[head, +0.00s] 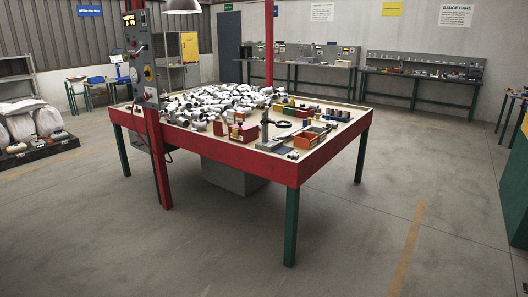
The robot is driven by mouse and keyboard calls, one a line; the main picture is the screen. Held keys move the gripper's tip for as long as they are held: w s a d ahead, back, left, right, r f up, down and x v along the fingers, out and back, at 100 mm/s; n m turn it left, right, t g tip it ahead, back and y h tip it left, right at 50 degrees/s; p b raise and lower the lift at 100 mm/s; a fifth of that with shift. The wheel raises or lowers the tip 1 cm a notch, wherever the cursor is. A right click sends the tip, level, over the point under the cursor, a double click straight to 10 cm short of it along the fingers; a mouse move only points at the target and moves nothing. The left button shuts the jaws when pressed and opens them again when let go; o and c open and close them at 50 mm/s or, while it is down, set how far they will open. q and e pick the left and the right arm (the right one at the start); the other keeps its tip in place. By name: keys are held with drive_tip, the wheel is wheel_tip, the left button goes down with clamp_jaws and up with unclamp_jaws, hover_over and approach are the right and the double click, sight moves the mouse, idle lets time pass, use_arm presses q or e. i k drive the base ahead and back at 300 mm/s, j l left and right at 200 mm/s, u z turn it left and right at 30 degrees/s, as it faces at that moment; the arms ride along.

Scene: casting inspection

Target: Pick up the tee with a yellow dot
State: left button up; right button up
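A pile of many silvery-white pipe castings (208,100) covers the far left half of the red-edged table (238,159). The castings are too small at this distance to tell tees from other shapes. I cannot make out a yellow dot on any of them. Neither of my grippers is in view.
A red post with a grey control box (140,62) stands at the table's left corner. Small bins, including an orange bin (308,137), and a stand (265,131) are on the table's near right part. White sacks (48,121) lie on a pallet at left. The floor (370,235) in front is clear.

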sight(295, 154)
drive_tip(key=i+z, duration=0.2)
drive_tip(key=i, duration=0.35)
drive_tip(key=i+j+z, duration=0.25)
drive_tip(key=i, duration=0.25)
drive_tip(key=i+j+z, duration=0.2)
drive_tip(key=i, duration=0.3)
drive_tip(key=i+j+z, duration=1.1)
drive_tip(key=j, duration=0.35)
drive_tip(key=i+l, duration=0.05)
drive_tip(key=i, duration=0.05)
